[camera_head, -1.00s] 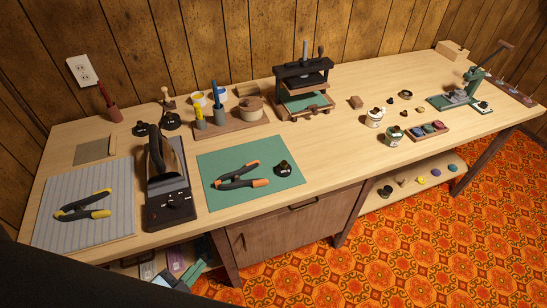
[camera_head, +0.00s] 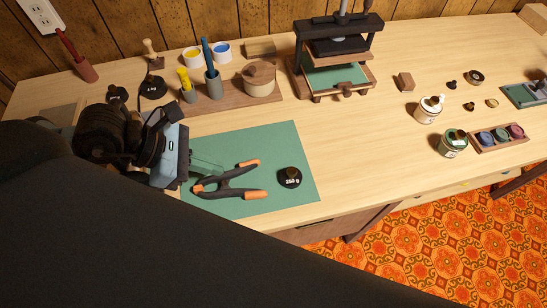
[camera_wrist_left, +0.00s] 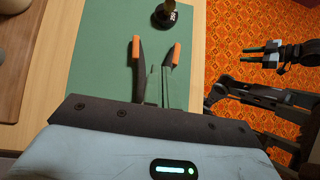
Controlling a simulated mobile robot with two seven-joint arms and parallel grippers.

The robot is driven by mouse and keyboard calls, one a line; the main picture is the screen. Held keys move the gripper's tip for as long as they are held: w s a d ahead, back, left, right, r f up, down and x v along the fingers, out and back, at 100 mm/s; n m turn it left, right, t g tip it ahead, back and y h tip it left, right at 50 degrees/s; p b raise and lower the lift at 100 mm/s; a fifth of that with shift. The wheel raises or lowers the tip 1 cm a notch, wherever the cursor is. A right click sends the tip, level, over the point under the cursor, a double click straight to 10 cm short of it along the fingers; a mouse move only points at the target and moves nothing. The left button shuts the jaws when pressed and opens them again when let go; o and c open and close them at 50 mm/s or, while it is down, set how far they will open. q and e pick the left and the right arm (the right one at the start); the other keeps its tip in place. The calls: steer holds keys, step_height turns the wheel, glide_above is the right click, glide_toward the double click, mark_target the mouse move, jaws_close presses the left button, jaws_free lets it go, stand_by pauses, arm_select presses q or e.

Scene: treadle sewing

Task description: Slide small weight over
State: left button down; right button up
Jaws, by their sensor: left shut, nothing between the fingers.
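The small black weight marked 250 g (camera_head: 290,177) stands upright on the green mat (camera_head: 285,140), right of a black clamp with orange tips (camera_head: 228,184). In the left wrist view, the weight (camera_wrist_left: 166,14) is at the top, ahead of the clamp. My left gripper (camera_head: 208,165) is over the mat's left part, shut and empty, near the clamp and apart from the weight. Its fingers (camera_wrist_left: 165,85) show between the clamp's handles in the wrist view. My right gripper (camera_wrist_left: 265,56) shows at the right of the wrist view; its opening is unclear.
Two larger black weights (camera_head: 153,87) stand at the back left. A wooden tool holder (camera_head: 225,100) and a press (camera_head: 335,60) stand behind the mat. Jars (camera_head: 453,143) are to the right. The bench between mat and jars is clear.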

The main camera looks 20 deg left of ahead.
mark_target(291, 175)
arm_select(q)
steer(key=shift+w+d+f, duration=0.15)
steer(key=shift+d+f, duration=0.15)
steer(key=shift+f, duration=0.05)
steer(key=x, duration=0.8)
steer(key=shift+w+d+f, duration=0.1)
steer(key=shift+d+f, duration=0.05)
steer(key=shift+f, duration=0.05)
steer(key=shift+w+d+p, duration=0.4)
steer(key=shift+w+d, duration=0.2)
steer(key=shift+d, duration=0.4)
steer(key=shift+w+d, duration=0.2)
steer(key=shift+d, duration=0.1)
steer(key=shift+w+d+f, duration=0.1)
steer(key=shift+w+d, duration=0.15)
steer(key=shift+d, duration=0.25)
arm_select(e)
steer(key=shift+s+r, duration=0.15)
steer(key=shift+r, duration=0.2)
